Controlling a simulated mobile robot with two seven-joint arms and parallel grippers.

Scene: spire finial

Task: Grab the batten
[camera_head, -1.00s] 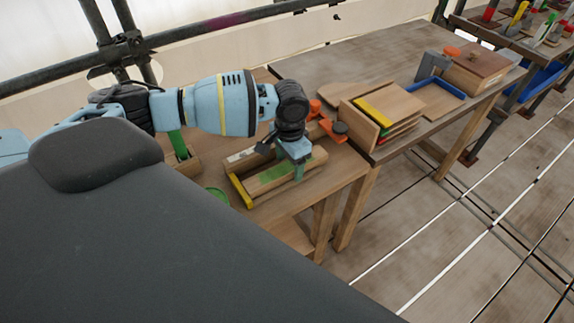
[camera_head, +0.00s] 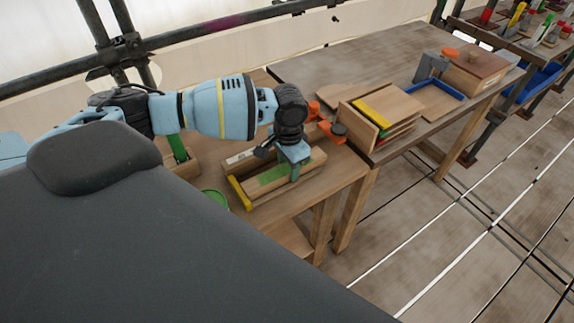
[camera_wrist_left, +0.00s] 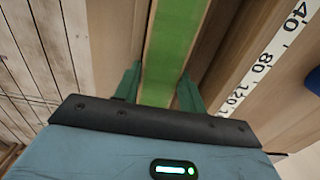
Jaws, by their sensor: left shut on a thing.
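The batten is a wooden bar with a green band on top (camera_head: 272,177), lying in a wooden holder on the near bench. My left gripper (camera_head: 294,170) is above it near its right part, with the fingers pointing down. In the left wrist view the green-topped batten (camera_wrist_left: 176,42) runs between the two green fingers of my left gripper (camera_wrist_left: 158,88), which is shut on it. I cannot tell whether the batten is clear of the holder. My right gripper is not in view.
A yellow end piece (camera_head: 239,193) and a white scale strip (camera_wrist_left: 267,54) are beside the batten. A green round object (camera_head: 216,197) lies nearby. Orange and dark parts (camera_head: 334,129) and stacked boards (camera_head: 385,110) are to the right. A blue-edged tray (camera_head: 441,90) is farther off.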

